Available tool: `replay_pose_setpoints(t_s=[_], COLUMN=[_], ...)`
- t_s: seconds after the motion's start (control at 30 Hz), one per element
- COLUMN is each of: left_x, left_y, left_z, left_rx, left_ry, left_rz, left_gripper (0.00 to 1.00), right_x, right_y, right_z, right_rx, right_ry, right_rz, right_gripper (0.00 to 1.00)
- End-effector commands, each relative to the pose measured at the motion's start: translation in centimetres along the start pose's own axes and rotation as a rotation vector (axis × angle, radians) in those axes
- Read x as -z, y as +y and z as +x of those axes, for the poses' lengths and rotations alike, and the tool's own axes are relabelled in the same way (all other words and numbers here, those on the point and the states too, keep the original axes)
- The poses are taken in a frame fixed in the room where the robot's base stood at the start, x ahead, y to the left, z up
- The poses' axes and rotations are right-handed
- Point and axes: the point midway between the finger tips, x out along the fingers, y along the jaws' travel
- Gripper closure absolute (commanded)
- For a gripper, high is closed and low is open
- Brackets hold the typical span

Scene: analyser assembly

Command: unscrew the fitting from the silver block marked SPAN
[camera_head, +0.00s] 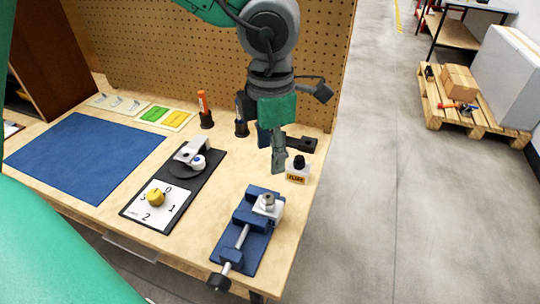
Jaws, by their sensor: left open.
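A silver block (272,212) sits in the jaws of a blue vise (240,235) near the front right of the bench. A small metallic fitting (267,200) stands upright on top of the block. I cannot read a SPAN mark on it from here. My left gripper (278,168) comes down from the top of the view, fingers pointing down. It is open and empty, seen nearly edge-on, behind the vise and apart from the fitting. My right gripper is not in view.
Just right of my left gripper stands a small block with a black knob (298,162) and a yellowish label. A black plate (190,175) with a white bracket and a numbered dial card (158,203) lies left of the vise. A pegboard (180,50) closes the back.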

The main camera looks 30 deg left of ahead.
Motion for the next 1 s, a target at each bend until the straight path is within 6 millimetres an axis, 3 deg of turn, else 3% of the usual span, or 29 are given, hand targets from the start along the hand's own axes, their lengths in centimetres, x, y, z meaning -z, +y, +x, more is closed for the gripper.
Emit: replay_pose_setpoints(t_s=[0.6, 0.8, 1.0], left_x=[0.2, 0.2, 0.2], left_y=[0.2, 0.2, 0.3], left_z=[11.2, 13.1, 13.5], left_rx=[0.003, 0.002, 0.002], left_ry=[0.003, 0.002, 0.0], left_rz=[0.005, 0.004, 0.004], left_gripper=[0.51, 0.51, 0.51], right_x=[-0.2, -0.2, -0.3], right_y=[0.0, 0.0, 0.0], right_z=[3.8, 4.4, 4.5], right_rx=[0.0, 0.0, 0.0], right_ry=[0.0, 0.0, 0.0], right_rz=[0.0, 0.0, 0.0], right_gripper=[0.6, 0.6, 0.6])
